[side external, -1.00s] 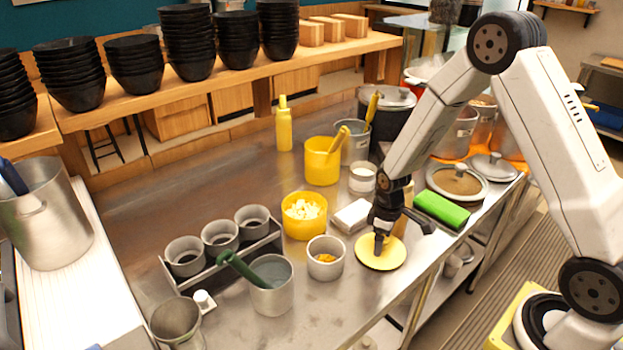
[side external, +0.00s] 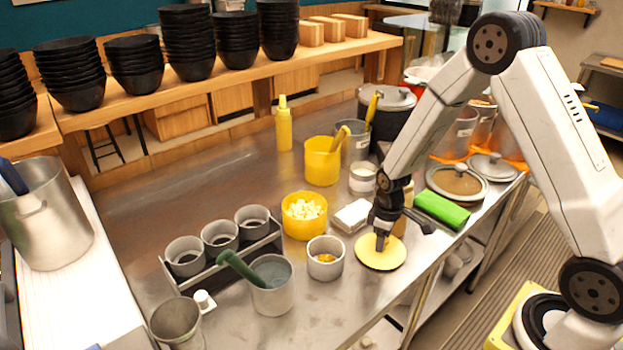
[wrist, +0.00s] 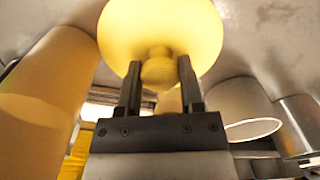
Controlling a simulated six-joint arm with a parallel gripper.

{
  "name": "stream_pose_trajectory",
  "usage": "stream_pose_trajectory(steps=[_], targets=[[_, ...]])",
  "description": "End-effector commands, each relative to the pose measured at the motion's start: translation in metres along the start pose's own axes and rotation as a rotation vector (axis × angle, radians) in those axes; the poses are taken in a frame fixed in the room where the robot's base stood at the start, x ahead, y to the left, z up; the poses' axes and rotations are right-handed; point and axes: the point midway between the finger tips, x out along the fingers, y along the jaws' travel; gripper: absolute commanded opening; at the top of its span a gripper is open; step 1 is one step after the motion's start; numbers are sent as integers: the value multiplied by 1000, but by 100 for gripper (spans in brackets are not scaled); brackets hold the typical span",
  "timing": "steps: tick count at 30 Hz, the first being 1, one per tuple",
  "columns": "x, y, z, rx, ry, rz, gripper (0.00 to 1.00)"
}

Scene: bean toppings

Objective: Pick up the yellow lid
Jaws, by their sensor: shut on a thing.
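The yellow lid (side external: 381,254) is a flat pale-yellow disc at the front edge of the steel counter, right of a small grey cup (side external: 325,257). My gripper (side external: 381,240) points down over its middle. In the wrist view the lid (wrist: 160,25) fills the top, and its round knob (wrist: 158,70) sits between the two dark fingers (wrist: 158,85). The gripper is shut on the knob. I cannot tell whether the lid rests on the counter or is slightly above it.
A yellow tub of white cubes (side external: 304,216) and a white block (side external: 352,215) stand just behind. A green block (side external: 442,210) lies to the right. A grey pot with a green handle (side external: 272,285) stands left of the small cup. The counter's front edge is close to the lid.

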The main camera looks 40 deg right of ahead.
Motion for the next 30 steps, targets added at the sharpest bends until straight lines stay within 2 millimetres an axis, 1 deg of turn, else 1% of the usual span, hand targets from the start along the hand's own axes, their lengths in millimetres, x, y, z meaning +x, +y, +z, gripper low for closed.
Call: stream_pose_trajectory(steps=[8,11,16,23,30], targets=[[-7,0,0,0,1,1,15],[-14,0,-1,0,2,1,15],[-31,0,0,0,2,1,15],[-54,-10,16,0,1,1,15],[-81,-21,35,0,2,1,15]])
